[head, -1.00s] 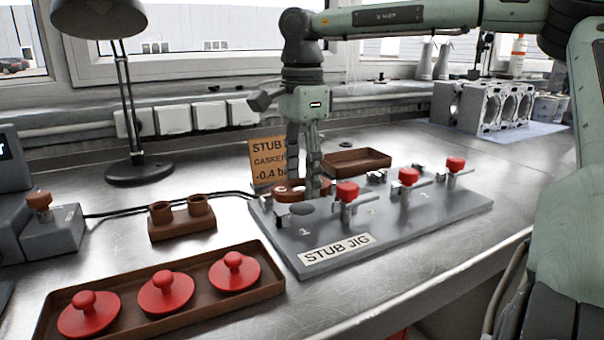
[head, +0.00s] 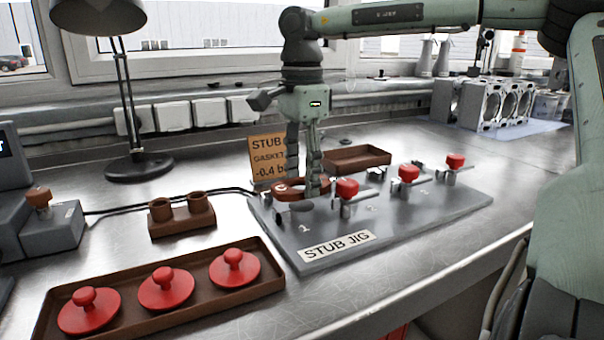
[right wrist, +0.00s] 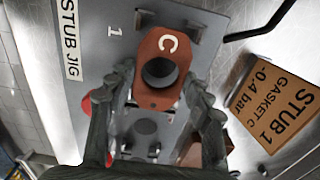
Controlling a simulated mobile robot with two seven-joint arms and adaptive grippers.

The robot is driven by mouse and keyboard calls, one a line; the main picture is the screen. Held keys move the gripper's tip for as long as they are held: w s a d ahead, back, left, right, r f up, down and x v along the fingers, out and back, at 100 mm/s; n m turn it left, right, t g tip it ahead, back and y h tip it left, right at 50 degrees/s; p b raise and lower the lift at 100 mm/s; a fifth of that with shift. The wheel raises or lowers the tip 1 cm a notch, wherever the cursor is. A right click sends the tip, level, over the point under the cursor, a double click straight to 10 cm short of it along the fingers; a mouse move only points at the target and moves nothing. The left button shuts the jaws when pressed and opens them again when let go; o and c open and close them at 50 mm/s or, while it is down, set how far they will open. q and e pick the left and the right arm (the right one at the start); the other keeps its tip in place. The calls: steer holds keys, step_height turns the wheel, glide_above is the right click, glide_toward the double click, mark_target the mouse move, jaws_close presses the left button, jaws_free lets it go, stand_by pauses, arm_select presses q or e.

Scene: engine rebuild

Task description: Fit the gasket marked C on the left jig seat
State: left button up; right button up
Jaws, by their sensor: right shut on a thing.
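The red-brown gasket marked C (right wrist: 152,88) is in my right gripper (right wrist: 163,98), whose two fingers hold it from either side. In the head view the gasket (head: 287,189) shows over the back left part of the grey stub jig (head: 415,222), and my right gripper (head: 304,194) points straight down there. The left jig seat, a dark round spot (head: 302,206) by the number 1, shows just in front of the gasket. The size of any gap between gasket and jig is unclear. My left gripper is not in view.
Red-knobbed clamps (head: 347,190) stand along the jig to the right. The orange gasket card (head: 266,155) stands close behind the gripper. A brown tray (head: 358,160) lies behind the jig. A long tray (head: 208,297) with red knobbed discs lies front left.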

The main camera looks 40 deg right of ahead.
steer(key=shift+f+b, duration=0.35)
steer(key=shift+f, duration=0.3)
stand_by(0.6)
steer(key=shift+f+b, duration=0.3)
steer(key=shift+f, duration=0.4)
stand_by(0.5)
steer(key=o, duration=1.3)
steer(key=shift+r, duration=0.1)
steer(key=shift+r+p, duration=1.15)
steer(key=shift+r, duration=2.55)
